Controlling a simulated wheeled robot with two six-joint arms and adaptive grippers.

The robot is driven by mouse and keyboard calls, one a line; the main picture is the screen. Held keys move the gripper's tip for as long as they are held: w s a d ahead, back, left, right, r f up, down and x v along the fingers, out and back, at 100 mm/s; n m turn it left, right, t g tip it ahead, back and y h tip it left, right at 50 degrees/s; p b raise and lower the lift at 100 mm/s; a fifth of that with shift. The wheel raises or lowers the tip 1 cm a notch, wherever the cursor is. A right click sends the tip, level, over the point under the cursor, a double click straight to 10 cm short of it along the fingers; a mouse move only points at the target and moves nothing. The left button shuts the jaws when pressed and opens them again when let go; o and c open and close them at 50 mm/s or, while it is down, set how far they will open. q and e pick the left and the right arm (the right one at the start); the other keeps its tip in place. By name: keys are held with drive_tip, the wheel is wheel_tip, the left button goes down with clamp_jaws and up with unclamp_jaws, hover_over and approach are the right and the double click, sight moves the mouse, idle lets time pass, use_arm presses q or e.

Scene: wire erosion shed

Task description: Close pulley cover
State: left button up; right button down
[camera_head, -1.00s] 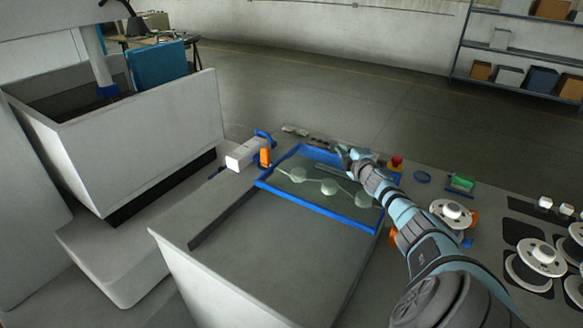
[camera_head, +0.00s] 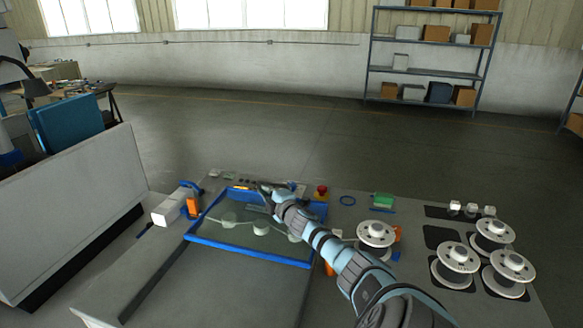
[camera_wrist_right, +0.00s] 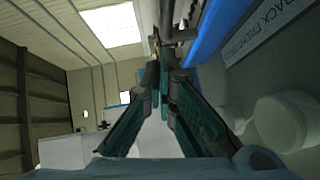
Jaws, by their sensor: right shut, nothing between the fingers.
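The pulley cover is a clear panel in a blue frame (camera_head: 250,254), in the middle of the bench in the head view. Round pale pulleys (camera_head: 261,228) show through it. I cannot tell whether the cover lies flat or is slightly raised. My right gripper (camera_head: 264,189) is at the cover's far edge, its fingers shut and empty. In the right wrist view, the fingertips (camera_wrist_right: 157,45) are close to a grey bar and the blue frame (camera_wrist_right: 207,30); I cannot tell if they touch. My left gripper is out of view.
White spools (camera_head: 456,265) stand on the right of the bench. A red emergency button (camera_head: 321,191), a blue ring (camera_head: 347,200) and a green block (camera_head: 383,200) lie right of the cover. A white box (camera_head: 174,209) with an orange part is to its left.

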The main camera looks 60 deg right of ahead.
drive_tip(key=shift+s+a+r, duration=0.1)
drive_tip(key=shift+s+a, duration=0.1)
drive_tip(key=shift+a, duration=0.05)
drive_tip(key=b, duration=0.1)
drive_tip(key=s+b, duration=0.1)
drive_tip(key=shift+s+a+b, duration=0.1)
drive_tip(key=shift+a+b, duration=0.15)
drive_tip(key=shift+b, duration=0.05)
drive_tip(key=v, duration=0.1)
drive_tip(key=b+v, duration=0.2)
drive_tip(key=shift+s+a, duration=0.25)
drive_tip(key=shift+a, duration=0.1)
drive_tip(key=v, duration=0.1)
drive_tip(key=p+v, duration=0.2)
drive_tip(key=v, duration=0.1)
drive_tip(key=shift+r, duration=0.3)
drive_tip(key=shift+s+a+f, duration=0.1)
drive_tip(key=shift+s+a, duration=0.05)
drive_tip(key=shift+s, duration=0.15)
drive_tip(key=shift+w+f, duration=0.1)
